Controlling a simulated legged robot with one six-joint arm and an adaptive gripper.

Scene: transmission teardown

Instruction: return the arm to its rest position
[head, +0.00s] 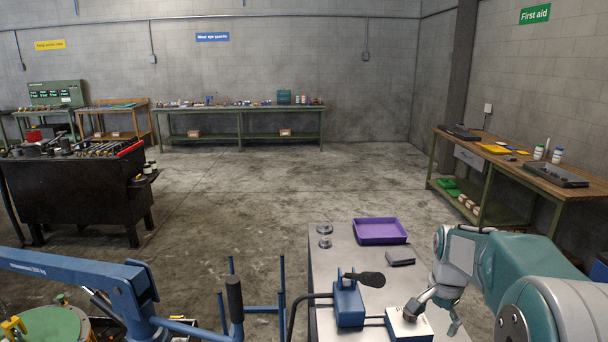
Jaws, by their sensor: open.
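My arm, teal and pale grey, comes in from the lower right and bends down at its wrist. My gripper (434,316) hangs at the end of it, over the right front part of the grey metal table (325,268). Its fingers are spread apart, and I see nothing held between them. One finger is just over or touching a white box (400,326); I cannot tell which. The gripper hides part of that box.
On the table are a purple tray (380,231), a dark grey block (400,258), a metal spool-like part (324,236) and a blue device (348,303) with a black handle. A blue hoist (70,278) stands at left. Open floor (260,190) lies beyond.

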